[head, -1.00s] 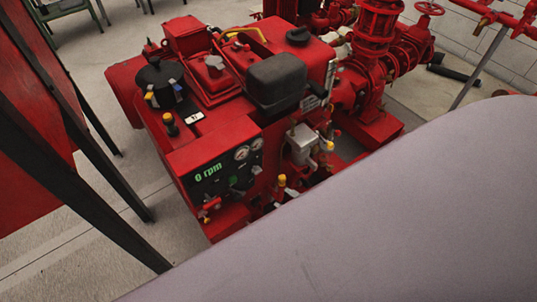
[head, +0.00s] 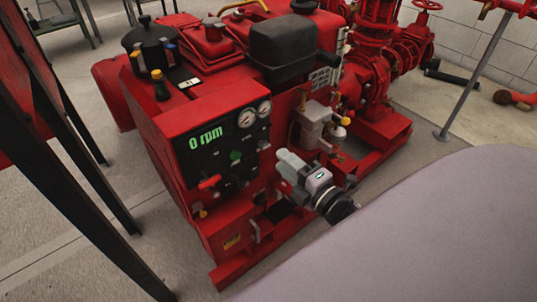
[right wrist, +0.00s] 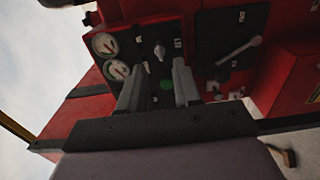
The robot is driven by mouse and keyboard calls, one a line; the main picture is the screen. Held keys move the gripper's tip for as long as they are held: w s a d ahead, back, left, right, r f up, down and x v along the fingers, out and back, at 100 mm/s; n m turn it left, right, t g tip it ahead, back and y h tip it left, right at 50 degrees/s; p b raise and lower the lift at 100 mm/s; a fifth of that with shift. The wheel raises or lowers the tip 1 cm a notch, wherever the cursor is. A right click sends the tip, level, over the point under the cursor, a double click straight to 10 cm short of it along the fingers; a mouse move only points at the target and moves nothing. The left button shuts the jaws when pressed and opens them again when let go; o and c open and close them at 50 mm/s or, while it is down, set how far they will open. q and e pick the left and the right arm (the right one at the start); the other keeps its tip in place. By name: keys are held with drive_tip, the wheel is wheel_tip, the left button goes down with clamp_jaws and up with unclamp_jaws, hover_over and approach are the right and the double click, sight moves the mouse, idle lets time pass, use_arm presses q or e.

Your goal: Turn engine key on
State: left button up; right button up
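The red engine's black control panel (head: 222,150) shows a green "0 rpm" reading, two round gauges, a green button (head: 235,156) and a red lever (head: 210,182). My right gripper (head: 281,163) is just right of the panel, its fingers toward it. In the right wrist view its fingers (right wrist: 157,78) are apart with nothing held between them, and the green button (right wrist: 166,84) shows behind the gap. A small grey knob-like piece (right wrist: 159,52) on the panel, past the fingertips, may be the key; I cannot tell for sure. My left gripper is not in view.
A black box-shaped part (head: 283,48) juts from the engine above the gripper. A grey filter-like part (head: 315,125) with a yellow cap is beside it. Red pump piping (head: 375,60) stands behind. Dark frame legs (head: 70,150) are at the left; floor between is clear.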

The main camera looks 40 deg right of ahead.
sight(267, 148)
drive_tip(key=shift+w+a+b, duration=0.15)
drive_tip(key=shift+w+b, duration=0.1)
drive_tip(key=shift+w, duration=1.4)
drive_tip(key=shift+w+a+b, duration=0.15)
drive_tip(key=shift+w+b, duration=0.1)
drive_tip(key=shift+w, duration=1.4)
clamp_jaws()
